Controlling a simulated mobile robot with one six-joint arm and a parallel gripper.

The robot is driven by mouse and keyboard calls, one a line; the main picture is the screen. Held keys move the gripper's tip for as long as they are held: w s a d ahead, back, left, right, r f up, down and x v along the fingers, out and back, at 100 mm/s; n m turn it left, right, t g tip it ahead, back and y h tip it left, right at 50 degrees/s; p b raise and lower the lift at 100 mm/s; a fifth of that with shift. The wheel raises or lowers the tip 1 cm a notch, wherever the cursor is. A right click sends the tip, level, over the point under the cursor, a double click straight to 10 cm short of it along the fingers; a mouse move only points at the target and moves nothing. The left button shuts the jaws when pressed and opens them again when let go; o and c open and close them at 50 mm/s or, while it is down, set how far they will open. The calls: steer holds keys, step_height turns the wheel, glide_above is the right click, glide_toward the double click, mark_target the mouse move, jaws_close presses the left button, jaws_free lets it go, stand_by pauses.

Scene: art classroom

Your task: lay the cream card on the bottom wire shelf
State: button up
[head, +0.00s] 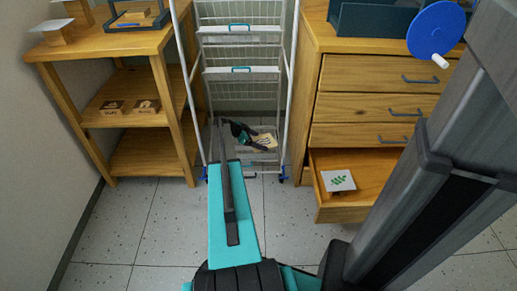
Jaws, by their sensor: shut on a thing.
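The white wire rack (188,72) stands in the middle of the head view, between two wooden pieces of furniture. My gripper (252,139) is small and dark there, low down at the rack's lower opening. It is shut on the cream card (265,142), which shows just past the fingers. The bottom wire shelf (262,166) lies low in the rack, partly hidden by my arm and gripper. I cannot tell whether the card touches the shelf or hangs above it.
A wooden drawer (380,205) stands open at the right, holding a white card with green marks (338,180). A wooden shelf unit (150,160) stands at the left with small boxes (113,107). Higher rack shelves (242,72) are above my gripper. The tiled floor in front is clear.

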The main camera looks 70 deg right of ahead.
steer(key=shift+f+b, duration=0.75)
steer(key=shift+f, duration=1.7)
steer(key=shift+f, duration=0.15)
steer(key=o, duration=1)
steer(key=shift+r, duration=0.2)
steer(key=shift+w+a+r, duration=0.1)
steer(key=shift+a+r, duration=0.05)
steer(key=shift+r, duration=0.05)
steer(key=shift+p+v, duration=1.15)
steer(key=shift+v, duration=2.3)
